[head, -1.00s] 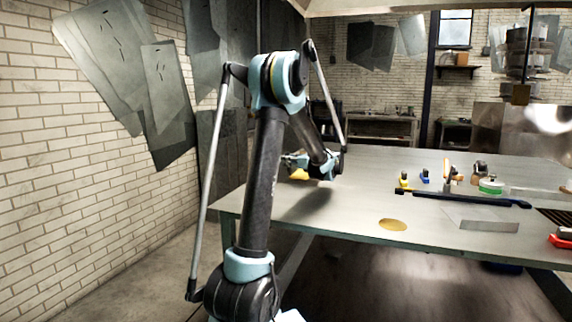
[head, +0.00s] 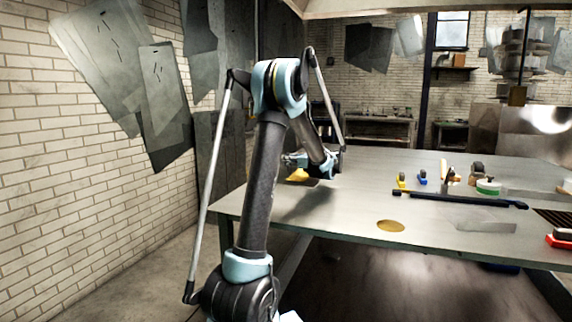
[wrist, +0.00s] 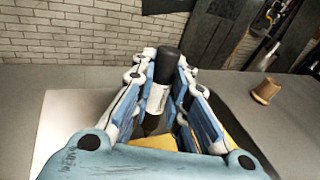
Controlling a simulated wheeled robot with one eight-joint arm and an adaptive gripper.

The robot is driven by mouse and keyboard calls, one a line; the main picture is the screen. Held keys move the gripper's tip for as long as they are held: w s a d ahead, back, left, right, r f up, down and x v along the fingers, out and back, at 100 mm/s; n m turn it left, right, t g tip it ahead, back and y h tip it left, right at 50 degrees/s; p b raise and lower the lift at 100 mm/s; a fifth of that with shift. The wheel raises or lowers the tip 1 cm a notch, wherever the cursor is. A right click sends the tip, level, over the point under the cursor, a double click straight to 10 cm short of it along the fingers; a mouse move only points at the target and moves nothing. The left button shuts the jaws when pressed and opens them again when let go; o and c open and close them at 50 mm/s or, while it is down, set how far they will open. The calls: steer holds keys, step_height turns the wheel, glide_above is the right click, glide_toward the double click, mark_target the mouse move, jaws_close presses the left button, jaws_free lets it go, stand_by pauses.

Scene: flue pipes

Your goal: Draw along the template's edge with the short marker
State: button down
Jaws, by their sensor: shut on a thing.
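My gripper (wrist: 163,72) is shut on a dark marker with a white label (wrist: 157,98), seen between its fingers in the wrist view. The marker stands roughly upright; its tip is hidden by the gripper. A flat yellow piece (wrist: 153,141), perhaps the template, shows just below and behind the fingers. In the head view my gripper (head: 294,161) is low over the table's left part, and the yellow piece (head: 298,175) lies beneath it. I cannot tell whether the marker touches the yellow piece or the surface.
A pale sheet (wrist: 68,122) lies left of my gripper, and a wooden bobbin-like piece (wrist: 266,91) stands at the right. On the metal table (head: 340,205) are a brass disc (head: 391,226), a long dark bar (head: 460,200) and several small tools. The table's front left is clear.

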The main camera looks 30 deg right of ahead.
mark_target(295, 169)
steer(key=shift+w+d, duration=0.2)
steer(key=shift+w+d, duration=0.9)
steer(key=shift+d, duration=0.1)
steer(key=shift+w+d, duration=0.1)
steer(key=shift+w+d, duration=0.9)
steer(key=shift+d, duration=0.1)
steer(key=shift+d, duration=0.1)
steer(key=shift+w+d, duration=1)
steer(key=shift+d, duration=0.1)
steer(key=shift+w+d, duration=1)
